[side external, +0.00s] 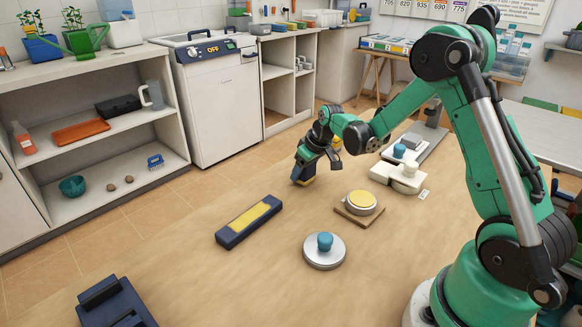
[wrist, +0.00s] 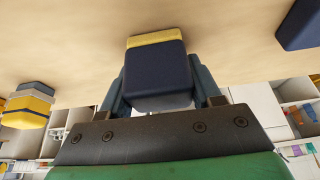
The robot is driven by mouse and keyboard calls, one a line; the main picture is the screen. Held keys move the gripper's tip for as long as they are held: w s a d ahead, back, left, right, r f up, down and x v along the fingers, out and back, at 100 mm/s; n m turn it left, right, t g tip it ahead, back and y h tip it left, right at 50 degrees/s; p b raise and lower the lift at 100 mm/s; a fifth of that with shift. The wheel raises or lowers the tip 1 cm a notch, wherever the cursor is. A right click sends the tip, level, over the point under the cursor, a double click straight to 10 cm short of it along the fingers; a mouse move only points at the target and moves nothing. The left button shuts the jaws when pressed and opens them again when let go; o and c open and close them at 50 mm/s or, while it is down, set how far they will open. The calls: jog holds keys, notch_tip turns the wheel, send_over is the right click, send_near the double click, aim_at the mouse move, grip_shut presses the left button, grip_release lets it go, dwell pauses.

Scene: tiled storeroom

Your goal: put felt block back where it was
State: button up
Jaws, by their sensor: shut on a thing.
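The felt block (wrist: 157,72) is dark blue with a yellow layer on the side away from my gripper. My gripper (wrist: 160,98) is shut on it, with one grey-blue finger on each side in the wrist view. In the side view my gripper (side external: 306,168) points down over the table, and the block (side external: 303,181) shows small and dark at its tips. It is at or just above the tabletop; I cannot tell if it touches. Nothing in view clearly marks where the block was before.
On the table (side external: 200,285) are a navy tray with a yellow strip (side external: 250,222), a metal disc with blue knob (side external: 324,252), a round yellow pad on a wooden board (side external: 361,202), a white device (side external: 397,175) and a dark blue item (side external: 115,305). Wood between tray and disc is clear.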

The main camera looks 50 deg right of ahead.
jog(key=shift+f, duration=0.1)
jog(key=o, duration=1.2)
jog(key=shift+o, duration=0.2)
jog(key=v, duration=1.2)
jog(key=s+a+r+t, duration=0.2)
jog(key=s+a, duration=0.7)
jog(key=a, duration=0.5)
jog(key=shift+s+t, duration=0.2)
jog(key=shift+t, duration=0.2)
